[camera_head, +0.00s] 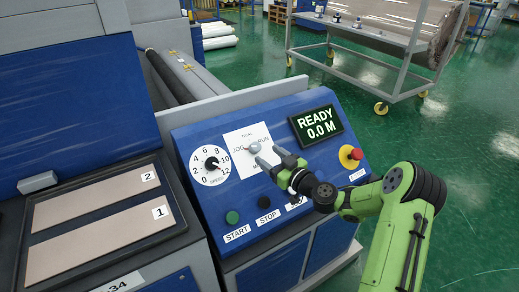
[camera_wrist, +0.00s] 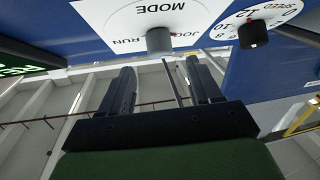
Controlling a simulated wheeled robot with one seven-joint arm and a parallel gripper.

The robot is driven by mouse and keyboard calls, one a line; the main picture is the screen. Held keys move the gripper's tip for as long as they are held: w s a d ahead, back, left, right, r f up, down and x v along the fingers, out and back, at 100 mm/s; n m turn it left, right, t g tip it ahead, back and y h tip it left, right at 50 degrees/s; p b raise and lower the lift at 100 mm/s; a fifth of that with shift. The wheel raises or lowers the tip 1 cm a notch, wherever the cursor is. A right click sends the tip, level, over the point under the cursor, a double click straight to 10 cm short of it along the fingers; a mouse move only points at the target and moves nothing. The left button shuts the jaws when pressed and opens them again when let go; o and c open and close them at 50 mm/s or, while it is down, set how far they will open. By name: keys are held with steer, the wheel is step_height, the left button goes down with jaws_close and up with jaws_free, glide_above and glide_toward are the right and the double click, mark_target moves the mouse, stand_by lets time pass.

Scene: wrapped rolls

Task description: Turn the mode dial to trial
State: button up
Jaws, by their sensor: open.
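The mode dial is a small grey knob (camera_head: 254,148) on a white plate (camera_head: 238,138) on the sloped blue control panel. The plate reads JOG at left and RUN at right; the lettering above the knob is too small to read surely. My gripper (camera_head: 269,156) is open just in front of the dial, its fingers pointing at the plate from the lower right. In the wrist view the grey knob (camera_wrist: 160,41) shows beyond and between the tips of my open gripper (camera_wrist: 163,68). It looks apart from both fingers. I cannot tell which way the knob points.
A speed dial (camera_head: 211,165) is left of the plate. A display (camera_head: 317,124) reading READY 0.0 M is at right. A red emergency button (camera_head: 354,154) sits at the panel's right end. START (camera_head: 232,217) and STOP (camera_head: 264,201) buttons line the lower edge.

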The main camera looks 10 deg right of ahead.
mark_target(257, 148)
steer(key=x, duration=0.5)
steer(key=shift+w+a, duration=0.1)
steer(key=shift+w, duration=0.15)
steer(key=c, duration=1)
steer(key=shift+c, duration=0.2)
